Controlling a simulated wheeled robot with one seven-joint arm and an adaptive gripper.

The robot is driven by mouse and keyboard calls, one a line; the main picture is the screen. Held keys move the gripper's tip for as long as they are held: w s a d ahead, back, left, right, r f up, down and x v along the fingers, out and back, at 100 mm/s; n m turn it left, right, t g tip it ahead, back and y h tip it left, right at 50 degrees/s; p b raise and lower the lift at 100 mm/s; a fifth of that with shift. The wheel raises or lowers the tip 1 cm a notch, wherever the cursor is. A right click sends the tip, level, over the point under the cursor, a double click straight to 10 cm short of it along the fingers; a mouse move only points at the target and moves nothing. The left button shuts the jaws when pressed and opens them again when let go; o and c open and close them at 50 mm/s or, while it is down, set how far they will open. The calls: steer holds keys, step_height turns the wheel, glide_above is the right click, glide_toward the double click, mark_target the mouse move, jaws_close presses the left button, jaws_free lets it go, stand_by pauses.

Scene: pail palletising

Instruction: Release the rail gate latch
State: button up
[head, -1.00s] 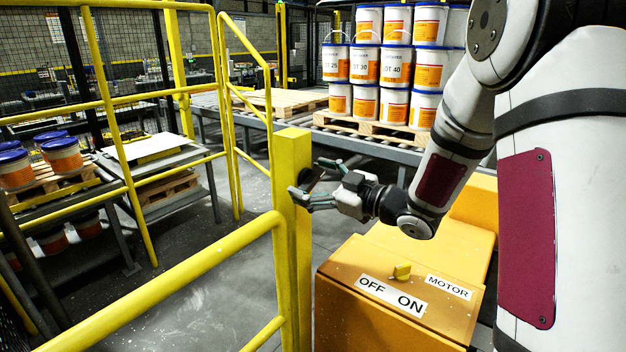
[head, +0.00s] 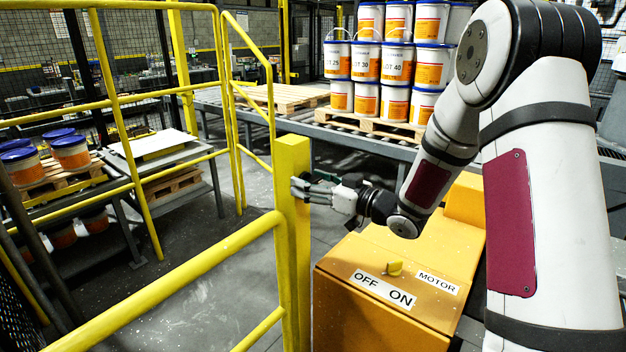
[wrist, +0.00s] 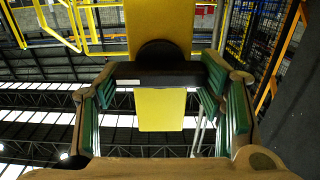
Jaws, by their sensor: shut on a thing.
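The yellow gate post (head: 290,250) stands upright at the middle of the head view, joined to yellow rails on its left. My gripper (head: 305,189) is at the right face of the post, near its top. In the wrist view, the latch (wrist: 155,73) is a dark bar on a round black boss against the yellow post. My gripper's green-padded fingers (wrist: 160,95) stand on both sides of the bar and are shut on it.
An orange motor box (head: 385,300) with an OFF/ON knob (head: 395,268) stands below my arm. Pails (head: 397,63) are stacked on a pallet on the conveyor (head: 345,135) behind. More pails (head: 70,152) stand at left. Bare floor shows left of the post.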

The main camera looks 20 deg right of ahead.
steer(key=o, duration=1.1)
steer(key=shift+o, duration=0.2)
steer(key=v, duration=1.2)
